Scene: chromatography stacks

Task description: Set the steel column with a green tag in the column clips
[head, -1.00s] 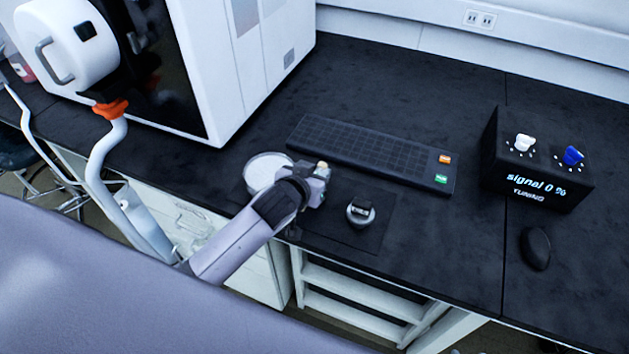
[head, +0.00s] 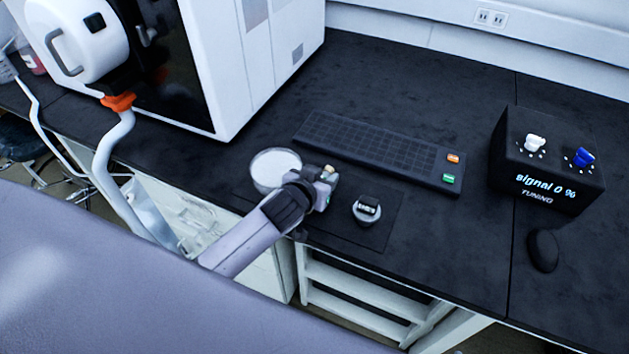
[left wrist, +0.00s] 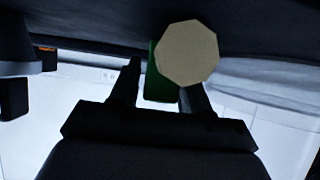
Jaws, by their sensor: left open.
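My left gripper (head: 325,186) is over the front of the black bench, between a white round dish and a round metal piece with a black top. In the left wrist view its two fingers (left wrist: 160,78) stand apart. A green piece (left wrist: 155,84), possibly the column's tag, shows between them, beside a beige eight-sided end (left wrist: 187,53) that partly covers one finger. A small beige end (head: 328,170) also shows at the gripper in the head view. The column's steel body is hidden. I cannot make out the column clips for certain. My right gripper is not in view.
Behind is a long black panel (head: 375,150) with orange and green labels. A tuning box (head: 547,165) reads signal 0 %. A white instrument (head: 240,60) stands back left.

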